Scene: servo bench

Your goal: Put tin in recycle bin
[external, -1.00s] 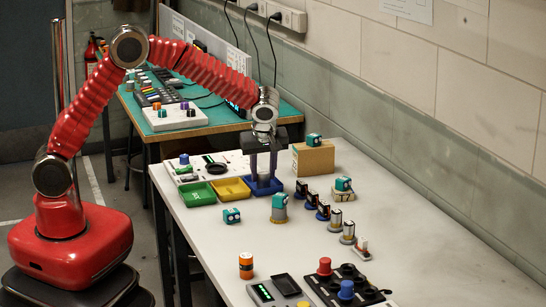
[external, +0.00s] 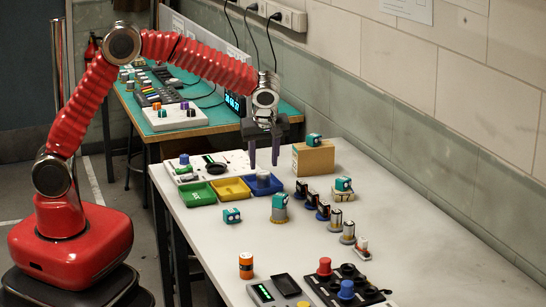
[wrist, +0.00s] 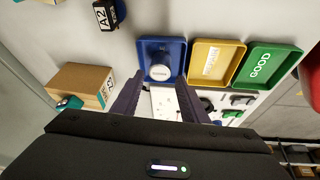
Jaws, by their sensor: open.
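A small tin (external: 263,177) with a pale top stands upright in the blue bin (external: 274,190). In the wrist view the tin (wrist: 159,73) stands inside the blue bin (wrist: 176,46), near its lower wall. My gripper (external: 264,163) is open and empty just above the bin, fingers pointing down. In the wrist view its fingertips (wrist: 160,82) are spread apart on either side of the tin, not touching it. Any lettering on the blue bin's floor is unreadable.
A yellow bin (external: 231,189) and a green bin (external: 198,194) stand left of the blue one. A cardboard box (external: 314,159) with a teal servo on top is close on the right. An orange-and-black cylinder (external: 246,265) stands near the front.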

